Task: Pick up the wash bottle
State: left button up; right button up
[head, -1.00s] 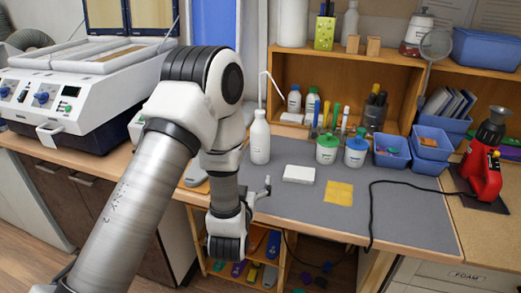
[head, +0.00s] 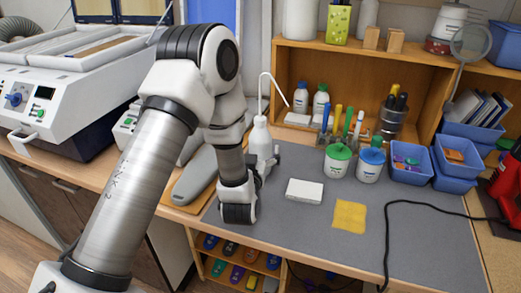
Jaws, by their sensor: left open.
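The white wash bottle (head: 260,137) stands upright on the grey mat (head: 410,240), its thin bent spout reaching up and to the right. My left gripper (head: 266,165) is open, small in the head view, at the lower part of the bottle. It overlaps the bottle in the picture, and I cannot tell whether its fingers are around it or touching it. My arm hides part of the bottle's left side. My right gripper is out of view.
To the right stand a green-lidded jar (head: 338,162) and a blue-lidded jar (head: 370,165). A white block (head: 305,191) and a yellow cloth (head: 349,216) lie in front. A wooden shelf (head: 350,64) stands behind. The mat's front right is mostly clear, apart from a black cable (head: 388,225).

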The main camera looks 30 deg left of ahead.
pick_arm(q)
jog(key=x, duration=0.2)
jog(key=p+x, duration=0.1)
jog(key=x, duration=0.1)
jog(key=shift+w+f, duration=0.25)
jog(key=shift+w, duration=0.05)
jog(key=shift+s, duration=0.1)
jog(key=shift+r, duration=0.1)
jog(key=c, duration=1.7)
